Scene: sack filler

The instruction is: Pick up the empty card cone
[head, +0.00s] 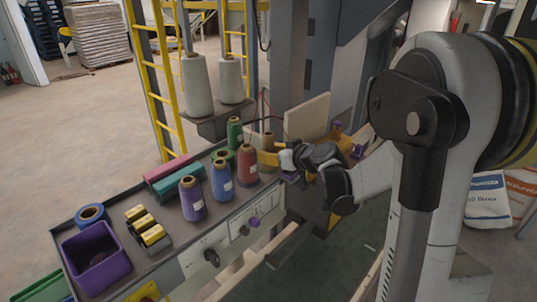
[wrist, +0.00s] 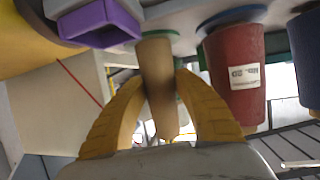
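The empty card cone (wrist: 157,72) is a plain tan tapered tube. It stands upright in the head view (head: 268,140), at the right end of the row of thread cones, partly hidden by my gripper. The wrist view shows the scene upside down. There my gripper's (wrist: 161,78) two yellow fingers lie on either side of the cone, with their tips against or very close to its sides. In the head view my gripper (head: 268,158) reaches in from the right; its fingers are partly hidden. The cone looks still set on its place on the machine.
A red thread cone (head: 247,165) stands close beside the card cone and shows in the wrist view (wrist: 236,75). Blue (head: 222,180), purple (head: 192,198) and green (head: 234,132) cones stand nearby. A purple bin (head: 97,262) is at the left end. A pale panel (head: 307,118) rises behind my gripper.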

